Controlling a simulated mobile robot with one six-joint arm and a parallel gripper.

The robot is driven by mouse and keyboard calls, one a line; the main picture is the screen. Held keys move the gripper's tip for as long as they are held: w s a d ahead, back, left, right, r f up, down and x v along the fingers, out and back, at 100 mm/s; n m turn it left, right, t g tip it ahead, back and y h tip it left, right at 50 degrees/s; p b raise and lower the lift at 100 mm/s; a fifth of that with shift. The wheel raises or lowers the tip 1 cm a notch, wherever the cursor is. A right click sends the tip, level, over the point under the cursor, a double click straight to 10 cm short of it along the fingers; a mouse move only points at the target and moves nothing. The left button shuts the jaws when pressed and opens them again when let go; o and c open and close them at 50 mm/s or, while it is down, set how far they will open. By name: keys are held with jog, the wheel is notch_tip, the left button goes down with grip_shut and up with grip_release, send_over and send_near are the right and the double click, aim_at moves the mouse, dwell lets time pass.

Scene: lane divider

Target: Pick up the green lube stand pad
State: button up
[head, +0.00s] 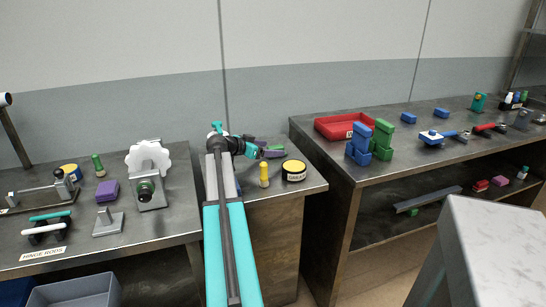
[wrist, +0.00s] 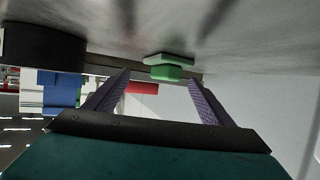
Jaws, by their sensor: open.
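The green lube stand pad (wrist: 168,66) shows in the wrist view as a small pale green block with a wider plate, against the grey metal top. It lies ahead of my open gripper (wrist: 158,80), roughly in line with the gap between the two purple fingers. Nothing is held. In the head view the pad (head: 276,149) is a small green patch by my gripper (head: 270,150), low over the middle table, partly hidden by the fingers. Whether the fingers reach beside it is unclear.
A black and yellow tin (head: 294,171) and a yellow bottle (head: 264,175) stand on the middle table (head: 305,187), close to my gripper. The tin's dark side (wrist: 42,48) shows at left in the wrist view. A red tray (head: 340,126) and blue blocks (head: 360,143) stand on the right bench.

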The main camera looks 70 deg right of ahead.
aim_at(277, 147)
jog(key=shift+p+x, duration=0.35)
jog(key=shift+x, duration=2.15)
jog(key=shift+a, duration=0.1)
jog(key=shift+c, duration=0.4)
jog(key=c, duration=1)
jog(key=shift+c, duration=0.2)
